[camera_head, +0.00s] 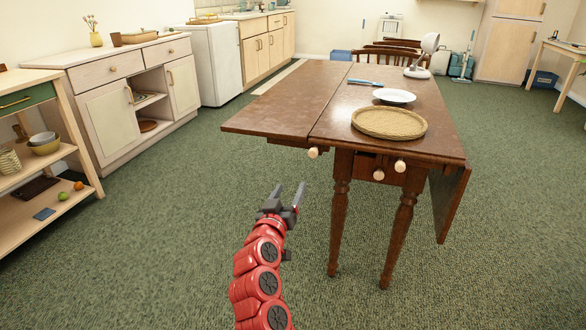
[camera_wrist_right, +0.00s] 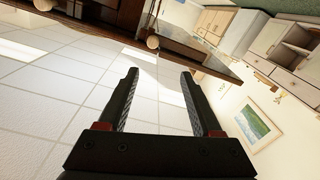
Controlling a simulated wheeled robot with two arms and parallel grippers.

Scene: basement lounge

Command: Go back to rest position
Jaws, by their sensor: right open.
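My right gripper (camera_head: 288,194) is on a red arm that comes up from the bottom of the head view. It is over the green carpet, in front of and to the left of the brown table's (camera_head: 263,119) near legs. Its two fingers are apart with nothing between them. In the right wrist view, the gripper (camera_wrist_right: 160,75) also shows two parted black fingers and an empty gap. The table edge (camera_wrist_right: 195,55) shows beyond the fingers there, apart from them. My left gripper is not in view.
On the table are a woven tray (camera_head: 389,123), a white plate (camera_head: 394,96), a blue item (camera_head: 364,82) and a white lamp (camera_head: 417,72). A wooden shelf (camera_head: 85,160) and a cabinet (camera_head: 108,112) stand at left. Carpet (camera_head: 160,240) is clear between them and the table.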

